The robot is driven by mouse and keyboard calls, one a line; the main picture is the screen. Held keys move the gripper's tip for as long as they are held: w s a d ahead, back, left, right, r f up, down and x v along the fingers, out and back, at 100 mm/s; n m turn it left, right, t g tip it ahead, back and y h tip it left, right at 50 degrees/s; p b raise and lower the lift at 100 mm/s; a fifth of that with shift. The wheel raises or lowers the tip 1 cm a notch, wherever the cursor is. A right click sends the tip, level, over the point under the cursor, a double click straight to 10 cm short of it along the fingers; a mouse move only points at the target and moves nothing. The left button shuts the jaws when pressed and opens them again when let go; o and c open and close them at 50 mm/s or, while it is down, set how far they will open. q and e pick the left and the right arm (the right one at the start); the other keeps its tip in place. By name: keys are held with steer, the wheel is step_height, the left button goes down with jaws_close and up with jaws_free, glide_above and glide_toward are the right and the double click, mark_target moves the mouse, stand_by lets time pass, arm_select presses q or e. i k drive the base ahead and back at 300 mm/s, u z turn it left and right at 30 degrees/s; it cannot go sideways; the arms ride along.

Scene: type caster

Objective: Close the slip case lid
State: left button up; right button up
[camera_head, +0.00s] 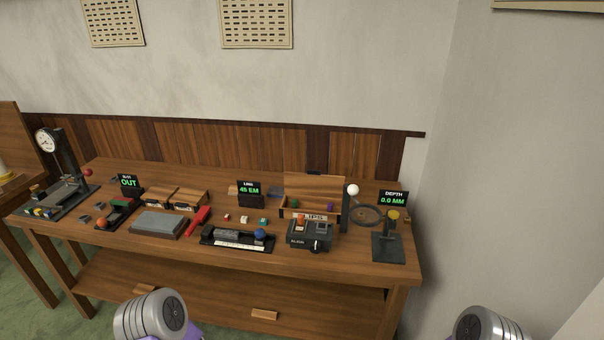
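The slip case (286,214) stands at the back right of the wooden table, with lettering ending in "IPS" on its front. Its wooden lid (313,184) stands up at the back, so the case is open. A green piece (294,203) and a purple piece (330,206) show inside it. A dark device with an orange-red knob partly hides the case's front. Only grey, rounded parts of my two arms show at the bottom edge, well short of the case. Neither gripper shows.
The dark device (309,236) stands before the case. A magnifier ring (367,214) and the depth gauge stand (388,248) are on its right. A line display (250,193) is left. The table's front strip (330,265) is mostly clear. A wall closes off the right.

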mark_target(312, 182)
steer(key=u, duration=1.8)
steer(key=i, duration=1.05)
steer(key=z, duration=1.7)
